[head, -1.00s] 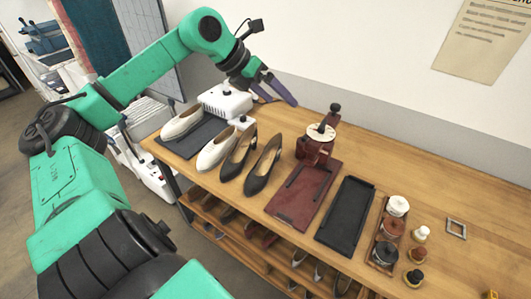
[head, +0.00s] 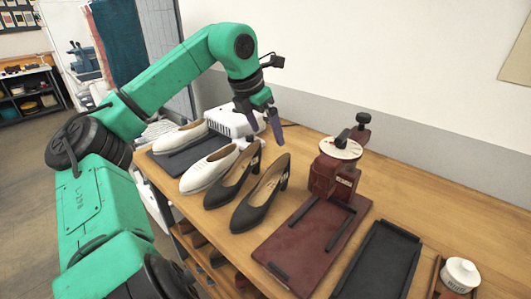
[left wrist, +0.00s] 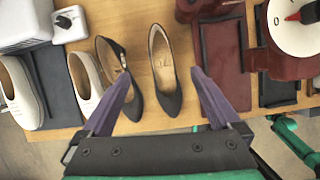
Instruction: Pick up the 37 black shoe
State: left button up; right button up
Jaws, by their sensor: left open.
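Two black heeled shoes stand side by side on the wooden bench: a left one (head: 234,180) and a right one (head: 261,197). I cannot read a size on either, so I cannot tell which is the 37. My left gripper (head: 265,134) is open and empty, pointing down above and behind the heels of the black pair. In the left wrist view, the right black shoe (left wrist: 166,88) shows between the spread fingers (left wrist: 160,74). The left black shoe (left wrist: 126,88) shows close to the left finger, which covers part of it. My right gripper is in neither view.
A white pair, including the nearer white shoe (head: 208,170), stands left of the black shoes by a dark mat (head: 171,163). A white device (head: 228,121) stands behind. To the right are a dark red stand with a dial (head: 335,170) and a black tray (head: 380,262).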

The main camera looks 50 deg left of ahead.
pick_arm(q)
notch_tip(320, 180, down, 3)
jog(key=p, duration=0.2)
send_near(280, 175)
jog(key=shift+x, duration=0.95)
jog(key=shift+f, duration=0.3)
jog(key=p+x, duration=0.1)
jog(key=x, duration=0.3)
jog(key=shift+w+f, duration=0.25)
jog(key=shift+f, duration=0.1)
jog(key=shift+r, duration=0.1)
grip_shut()
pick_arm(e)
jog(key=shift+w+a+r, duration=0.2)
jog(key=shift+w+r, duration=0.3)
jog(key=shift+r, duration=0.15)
